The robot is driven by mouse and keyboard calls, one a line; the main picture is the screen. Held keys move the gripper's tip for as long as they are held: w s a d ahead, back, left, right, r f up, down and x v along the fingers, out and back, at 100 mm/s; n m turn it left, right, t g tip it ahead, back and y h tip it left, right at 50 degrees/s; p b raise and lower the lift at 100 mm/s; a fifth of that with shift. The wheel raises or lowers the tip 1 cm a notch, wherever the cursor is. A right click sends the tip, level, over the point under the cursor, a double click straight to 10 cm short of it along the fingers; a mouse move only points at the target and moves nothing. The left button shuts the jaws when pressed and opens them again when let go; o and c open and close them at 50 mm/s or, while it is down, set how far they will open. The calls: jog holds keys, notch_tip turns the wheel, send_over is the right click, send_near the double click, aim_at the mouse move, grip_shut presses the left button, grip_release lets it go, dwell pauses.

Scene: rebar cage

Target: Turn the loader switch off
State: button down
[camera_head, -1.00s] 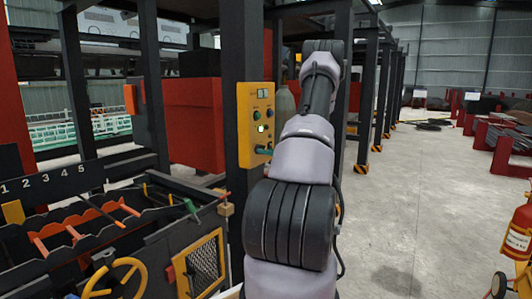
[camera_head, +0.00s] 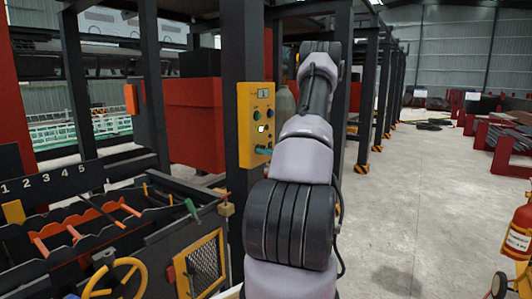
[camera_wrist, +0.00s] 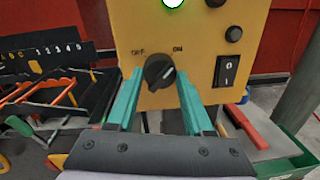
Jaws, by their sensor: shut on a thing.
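A yellow control panel (camera_head: 256,112) is fixed to a dark post; it fills the upper middle of the wrist view (camera_wrist: 200,45). On it is a black rotary knob (camera_wrist: 159,72) under the labels OFF, at left, and ON, at right. In the head view my gripper (camera_head: 263,151) shows only as a bit of teal at the panel's lower edge, mostly hidden by my arm.
A black rocker switch (camera_wrist: 227,70) is just right of the knob, with a dark button (camera_wrist: 233,34) above it. A lit green lamp (camera_wrist: 172,2) is above the knob. A numbered rack (camera_head: 45,188) stands at left. Open floor (camera_head: 420,200) lies at right.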

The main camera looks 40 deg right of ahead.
jog(key=shift+d+f+n+y, duration=0.1)
jog(key=shift+n+y, duration=0.2)
jog(key=shift+n, duration=4.2)
jog(key=shift+d+f+n+y, duration=0.1)
jog(key=shift+n+y, duration=0.2)
jog(key=shift+n, duration=4.2)
jog(key=shift+c, duration=1.5)
grip_release()
jog(key=shift+r, duration=0.1)
jog(key=v, duration=1)
jog(key=shift+s, duration=0.35)
